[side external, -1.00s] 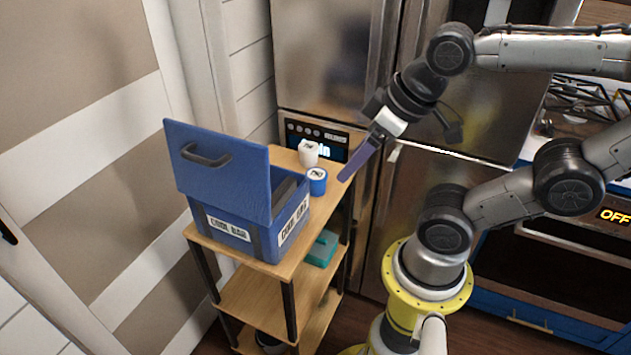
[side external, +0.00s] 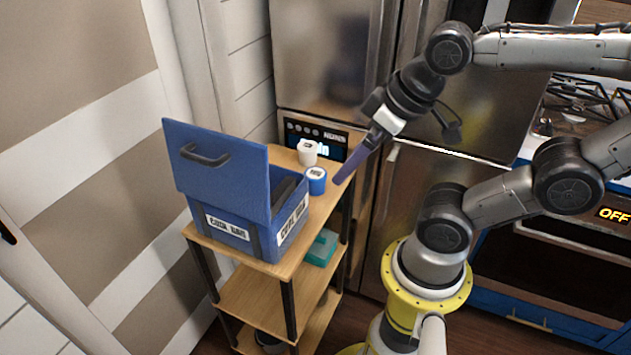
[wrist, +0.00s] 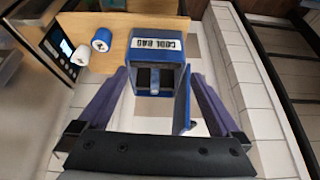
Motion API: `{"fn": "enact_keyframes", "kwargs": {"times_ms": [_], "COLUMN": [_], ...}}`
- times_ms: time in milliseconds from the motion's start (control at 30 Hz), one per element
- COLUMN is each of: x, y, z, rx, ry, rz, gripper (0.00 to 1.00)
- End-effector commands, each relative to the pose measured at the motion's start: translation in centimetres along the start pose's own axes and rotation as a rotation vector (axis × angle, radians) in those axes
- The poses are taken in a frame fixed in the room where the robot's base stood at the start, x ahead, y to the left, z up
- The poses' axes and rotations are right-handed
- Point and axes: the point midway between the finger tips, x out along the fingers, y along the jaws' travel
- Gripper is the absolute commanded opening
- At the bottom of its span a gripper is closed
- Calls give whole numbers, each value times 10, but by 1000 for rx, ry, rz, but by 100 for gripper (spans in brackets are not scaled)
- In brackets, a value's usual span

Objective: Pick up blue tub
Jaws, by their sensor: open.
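The blue tub (side external: 316,181) is a small blue cylinder with a pale labelled lid, upright on the wooden top of a shelf unit. In the wrist view the blue tub (wrist: 101,40) lies left of the left finger. My gripper (side external: 341,177) has long purple fingers and is open and empty, just right of the tub in the side view, apart from it as far as I can tell. In the wrist view my gripper (wrist: 158,73) has its fingers spread wide, with the blue cool box between them in the picture.
A white tub (side external: 307,153) stands close behind the blue tub. A large blue cool box (side external: 222,175) with its lid raised stands left of it. The wooden shelf top (side external: 270,268) has a narrow free edge. A teal box (side external: 321,247) sits on the shelf below. A fridge (side external: 325,60) stands behind.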

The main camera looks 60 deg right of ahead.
Motion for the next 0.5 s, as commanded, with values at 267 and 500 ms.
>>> {"fn": "enact_keyframes", "kwargs": {"times_ms": [267, 500], "x": [-4, 42], "y": [9, 52], "z": [-44, -104], "rx": [373, 841], "ry": [35, -44], "rz": [31, 161], "gripper": [100, 100]}}
